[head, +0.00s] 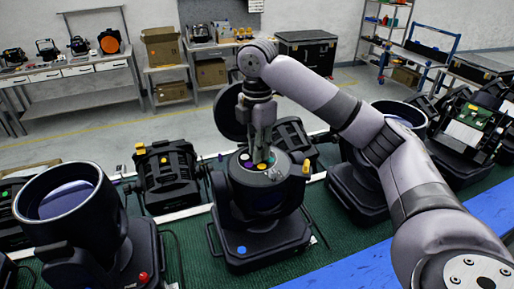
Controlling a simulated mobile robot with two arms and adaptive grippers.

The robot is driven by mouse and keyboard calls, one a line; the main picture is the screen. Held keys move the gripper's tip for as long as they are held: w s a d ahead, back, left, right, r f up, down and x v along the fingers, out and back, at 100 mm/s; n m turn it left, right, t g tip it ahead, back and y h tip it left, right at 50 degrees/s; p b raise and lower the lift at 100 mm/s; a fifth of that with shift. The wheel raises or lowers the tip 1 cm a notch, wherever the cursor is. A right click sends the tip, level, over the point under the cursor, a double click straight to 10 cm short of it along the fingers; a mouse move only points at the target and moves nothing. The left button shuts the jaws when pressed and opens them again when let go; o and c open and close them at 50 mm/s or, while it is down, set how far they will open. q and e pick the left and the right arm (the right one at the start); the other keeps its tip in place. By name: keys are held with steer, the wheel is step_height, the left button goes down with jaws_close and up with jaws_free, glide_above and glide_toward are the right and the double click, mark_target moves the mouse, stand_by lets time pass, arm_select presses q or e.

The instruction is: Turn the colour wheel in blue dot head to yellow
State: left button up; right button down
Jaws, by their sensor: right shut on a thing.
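The blue dot head (262,228) stands upright on the green bench mat, with a blue dot (241,250) on its base. Its round lid (229,112) is swung up behind it, so the top is open. Inside is the colour wheel (247,164), with small coloured patches, among them yellow, purple and orange. My right gripper (263,160) points down into the opening and is shut on the colour wheel near its middle. The fingers hide part of the wheel, and I cannot tell which colour is set. My left gripper is not in view.
A head with a red dot (143,277) stands to the left, lens up. Another head (358,190) stands to the right, partly behind my right arm. Smaller black lamps (168,178) stand behind. A blue strip (360,268) runs along the front edge. Shelves and benches line the wall.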

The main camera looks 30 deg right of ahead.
steer(key=c, duration=1.5)
jaws_free()
steer(key=shift+o, duration=0.2)
step_height(320, 180, up, 12)
